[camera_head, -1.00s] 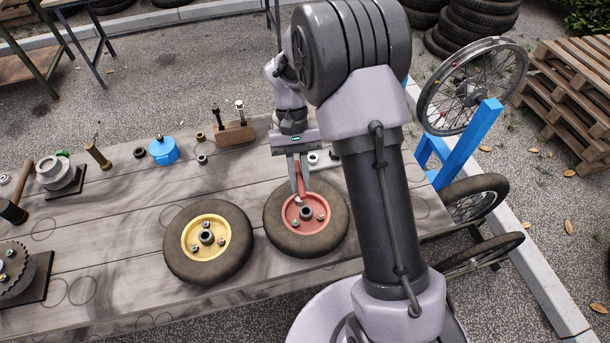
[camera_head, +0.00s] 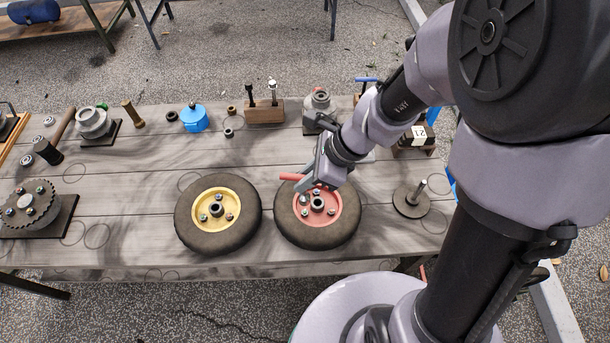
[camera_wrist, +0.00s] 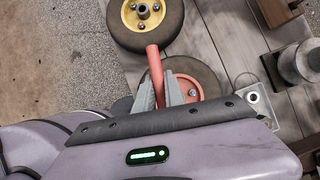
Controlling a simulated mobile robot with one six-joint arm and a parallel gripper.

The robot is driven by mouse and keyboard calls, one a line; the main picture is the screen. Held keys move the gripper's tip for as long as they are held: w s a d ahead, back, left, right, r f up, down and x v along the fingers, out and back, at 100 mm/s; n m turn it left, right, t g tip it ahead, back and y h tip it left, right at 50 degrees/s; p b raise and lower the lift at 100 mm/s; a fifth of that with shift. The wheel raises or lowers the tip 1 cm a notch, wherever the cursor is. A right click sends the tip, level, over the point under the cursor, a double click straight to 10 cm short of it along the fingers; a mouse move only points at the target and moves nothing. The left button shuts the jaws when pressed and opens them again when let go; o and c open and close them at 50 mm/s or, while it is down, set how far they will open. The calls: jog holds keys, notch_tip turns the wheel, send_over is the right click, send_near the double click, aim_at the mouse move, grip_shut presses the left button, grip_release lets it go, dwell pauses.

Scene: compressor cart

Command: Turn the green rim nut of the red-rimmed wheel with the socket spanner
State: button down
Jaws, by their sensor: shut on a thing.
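The red-rimmed wheel (camera_head: 333,204) lies flat on the wooden bench, with several small nuts around its dark hub. The nuts are too small to tell which is green. My gripper (camera_head: 303,183) is over the far left part of this wheel, shut on the red handle of the socket spanner (camera_head: 288,177). The handle juts left beyond the fingers. The socket end seems to be down by the rim's left nuts, but I cannot tell whether it sits on one. In the wrist view the spanner (camera_wrist: 155,72) rises between the fingers (camera_wrist: 160,95), which partly hide the red-rimmed wheel (camera_wrist: 192,88).
A yellow-rimmed wheel (camera_head: 232,196) lies close left of the red-rimmed one. A disc with an upright pin (camera_head: 412,200) stands to the right.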

aim_at(307, 195)
notch_tip(307, 195, down, 5)
jog(key=b, duration=0.5)
jog(key=shift+f, duration=0.15)
jog(key=shift+f, duration=0.2)
dwell(1.1)
jog(key=shift+f+b, duration=0.3)
jog(key=shift+b, duration=0.15)
jog(key=shift+f+b, duration=0.7)
jog(key=shift+f, duration=0.05)
dwell(1.3)
